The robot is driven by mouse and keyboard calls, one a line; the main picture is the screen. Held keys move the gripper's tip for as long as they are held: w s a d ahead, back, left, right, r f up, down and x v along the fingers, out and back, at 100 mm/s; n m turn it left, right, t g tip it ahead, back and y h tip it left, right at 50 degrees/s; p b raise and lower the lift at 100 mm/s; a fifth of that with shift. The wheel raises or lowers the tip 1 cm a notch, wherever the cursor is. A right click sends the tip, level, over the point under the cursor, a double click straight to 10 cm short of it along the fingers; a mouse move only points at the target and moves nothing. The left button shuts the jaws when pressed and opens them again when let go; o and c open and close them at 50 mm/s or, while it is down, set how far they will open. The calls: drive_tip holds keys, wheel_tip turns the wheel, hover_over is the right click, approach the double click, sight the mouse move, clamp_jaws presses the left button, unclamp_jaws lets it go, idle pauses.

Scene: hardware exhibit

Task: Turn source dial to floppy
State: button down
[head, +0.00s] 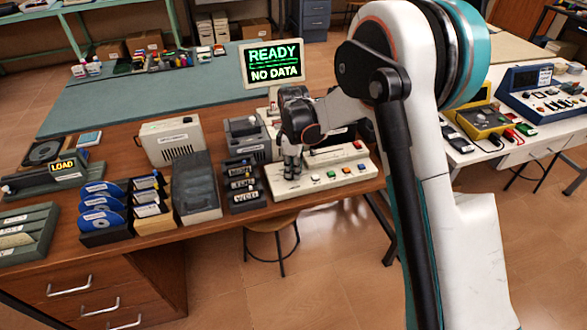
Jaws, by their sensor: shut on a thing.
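A cream control panel (345,186) with a row of coloured buttons lies near the front edge of the wooden desk. My gripper (292,172) points down at the left part of this panel, its fingers closed at the panel's surface. The source dial is hidden by the fingers; they appear to be shut on it. I cannot read the dial's setting or its labels. Behind the panel, a screen (272,64) shows "READY" and "NO DATA" in green and white.
Left of the panel stand a black rack of cartridges (242,186), a grey box (196,187), and holders with blue disks (101,207) and other media. A beige drive (171,141) sits behind them. A stool (270,225) stands below.

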drive_tip(key=c, duration=1.6)
unclamp_jaws()
wheel_tip(320, 180, up, 12)
